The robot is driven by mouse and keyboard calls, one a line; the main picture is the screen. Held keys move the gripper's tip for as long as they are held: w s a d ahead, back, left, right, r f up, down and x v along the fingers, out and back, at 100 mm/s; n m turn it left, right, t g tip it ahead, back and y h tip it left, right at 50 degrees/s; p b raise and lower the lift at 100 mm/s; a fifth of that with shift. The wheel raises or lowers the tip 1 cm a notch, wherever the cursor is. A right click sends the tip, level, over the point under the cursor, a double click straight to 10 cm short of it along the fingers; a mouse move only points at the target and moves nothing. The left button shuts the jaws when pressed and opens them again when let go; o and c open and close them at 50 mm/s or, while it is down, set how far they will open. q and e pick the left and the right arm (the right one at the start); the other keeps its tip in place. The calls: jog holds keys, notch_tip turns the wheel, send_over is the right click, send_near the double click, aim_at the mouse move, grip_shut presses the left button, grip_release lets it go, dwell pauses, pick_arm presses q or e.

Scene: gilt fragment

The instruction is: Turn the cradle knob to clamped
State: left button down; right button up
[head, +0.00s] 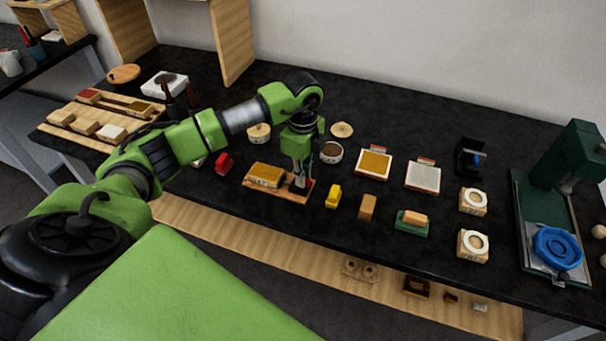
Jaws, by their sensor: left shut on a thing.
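The cradle (278,195) is a low wooden board near the front of the black table, left of centre in the head view. A gold-topped block (265,174) lies on its left part. My left gripper (300,181) points straight down over the cradle's right end and is shut on the knob there. The fingers hide most of the knob, so its setting cannot be read. A bit of red shows on the cradle beside the fingertips. My right gripper is not in view.
A red block (224,163) sits left of the cradle, and a yellow piece (333,196) stands close to its right. A round tin (331,153) is just behind the gripper. A green press (570,160) stands at the far right.

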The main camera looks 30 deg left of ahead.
pick_arm(q)
jog(key=shift+r+n, duration=0.1)
jog(key=shift+n, duration=1)
jog(key=c, duration=2.1)
grip_release()
jog(key=shift+c, duration=0.2)
notch_tip(320, 180, up, 12)
